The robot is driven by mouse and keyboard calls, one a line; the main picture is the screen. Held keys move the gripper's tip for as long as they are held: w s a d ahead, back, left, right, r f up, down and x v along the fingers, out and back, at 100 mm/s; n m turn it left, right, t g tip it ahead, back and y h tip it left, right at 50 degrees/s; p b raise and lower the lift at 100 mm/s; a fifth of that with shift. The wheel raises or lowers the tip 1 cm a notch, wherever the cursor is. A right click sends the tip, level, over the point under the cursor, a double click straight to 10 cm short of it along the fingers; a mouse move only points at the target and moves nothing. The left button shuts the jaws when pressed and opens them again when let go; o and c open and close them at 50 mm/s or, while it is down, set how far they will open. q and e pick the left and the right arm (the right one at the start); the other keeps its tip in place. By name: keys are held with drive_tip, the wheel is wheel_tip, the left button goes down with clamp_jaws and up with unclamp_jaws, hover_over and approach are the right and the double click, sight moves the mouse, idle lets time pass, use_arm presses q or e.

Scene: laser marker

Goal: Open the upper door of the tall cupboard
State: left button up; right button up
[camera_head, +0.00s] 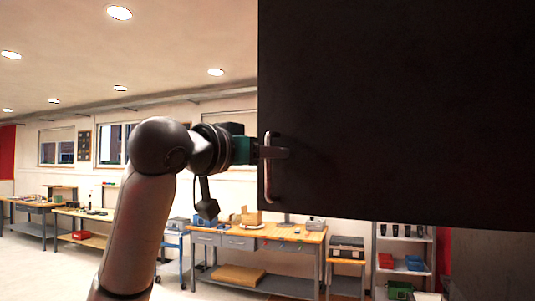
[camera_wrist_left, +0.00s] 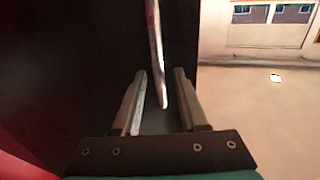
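The upper door (camera_head: 400,110) of the tall cupboard is a large dark panel filling the right of the head view. Its metal bar handle (camera_head: 267,180) is upright near the door's left edge. My left gripper (camera_head: 272,152) is at the handle. In the left wrist view the handle (camera_wrist_left: 156,45) runs down between the two fingers (camera_wrist_left: 160,80), with a gap visible on each side. The gripper looks open around the handle, not clamped. How far the door stands open cannot be told. My right gripper is not in view.
A grey surface (camera_head: 492,265) shows below the door at lower right. A wooden workbench (camera_head: 258,232) and a shelf unit (camera_head: 402,240) stand behind, with another bench (camera_head: 85,213) at far left. Floor (camera_head: 50,275) is clear at lower left.

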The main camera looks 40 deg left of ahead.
use_arm(q)
drive_tip(key=shift+s, duration=0.2)
drive_tip(key=s+d+b, duration=0.1)
drive_tip(key=s+b, duration=0.2)
drive_tip(key=s, duration=1.1)
drive_tip(key=shift+s+d, duration=0.15)
drive_tip(key=shift+s, duration=0.25)
drive_tip(key=shift+w+f, duration=0.1)
